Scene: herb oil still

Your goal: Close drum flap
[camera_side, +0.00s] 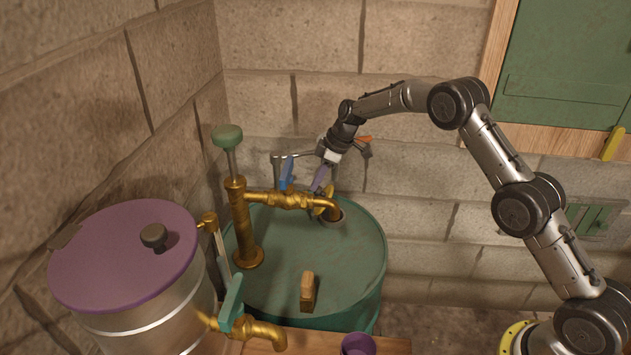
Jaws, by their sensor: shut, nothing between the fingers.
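The green drum (355,270) stands in the middle, against the block wall. A round opening (333,217) shows in its top near the back, under the end of a brass spout (335,206). A small yellowish piece (321,209) stands up beside the opening. It looks like the flap, raised, but the spout partly hides it and its exact tilt is unclear. My gripper (319,184) is above the opening, behind the brass pipe, pointing down. It is shut and empty. I cannot tell whether it touches the flap.
A brass pump (242,225) with a blue valve lever (287,173) rises from the drum. A wooden block (307,291) sits on the drum's front top. A steel vessel with a purple lid (115,265) stands left. A purple cup (357,345) is at the front.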

